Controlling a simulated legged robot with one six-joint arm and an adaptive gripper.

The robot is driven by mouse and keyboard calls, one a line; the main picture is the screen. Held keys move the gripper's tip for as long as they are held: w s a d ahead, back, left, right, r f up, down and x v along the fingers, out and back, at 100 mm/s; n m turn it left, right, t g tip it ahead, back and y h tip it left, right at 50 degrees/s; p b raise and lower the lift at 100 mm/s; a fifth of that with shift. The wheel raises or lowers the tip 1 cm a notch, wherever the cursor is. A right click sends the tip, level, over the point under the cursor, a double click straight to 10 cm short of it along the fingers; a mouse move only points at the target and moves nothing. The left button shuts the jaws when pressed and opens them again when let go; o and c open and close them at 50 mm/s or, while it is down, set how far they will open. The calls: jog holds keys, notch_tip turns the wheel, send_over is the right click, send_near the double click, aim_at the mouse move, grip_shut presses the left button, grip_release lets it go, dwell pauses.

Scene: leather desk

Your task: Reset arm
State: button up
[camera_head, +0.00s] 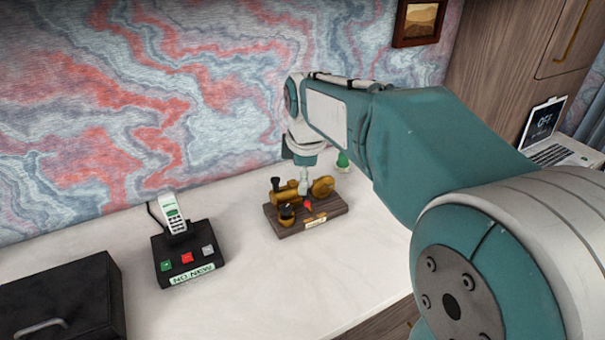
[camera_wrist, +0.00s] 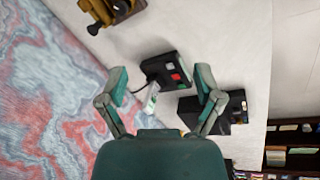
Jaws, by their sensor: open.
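My arm reaches from the lower right of the head view over the white desk (camera_head: 240,255). My gripper (camera_head: 304,186) is small there and hangs over a brass model engine on a wooden base. I cannot tell from this view whether it touches the engine. In the wrist view my gripper (camera_wrist: 162,72) shows two teal fingers spread wide, with nothing held between them. A black button box shows beyond the fingers, apart from them.
The brass engine (camera_head: 322,187) also shows in the wrist view (camera_wrist: 108,10). The button box (camera_head: 187,255) holds a white handset (camera_head: 173,214). A black case (camera_head: 70,300) stands at left, a laptop (camera_head: 545,140) at right. The patterned wall (camera_head: 150,90) rises behind.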

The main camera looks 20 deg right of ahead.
dwell(0.4)
jog(key=s+f+m+t, duration=0.2)
jog(key=s+m, duration=1.3)
jog(key=s, duration=0.6)
jog(key=shift+s+t, duration=0.25)
jog(key=shift+t, duration=0.15)
jog(key=shift+w, duration=0.15)
dwell(0.4)
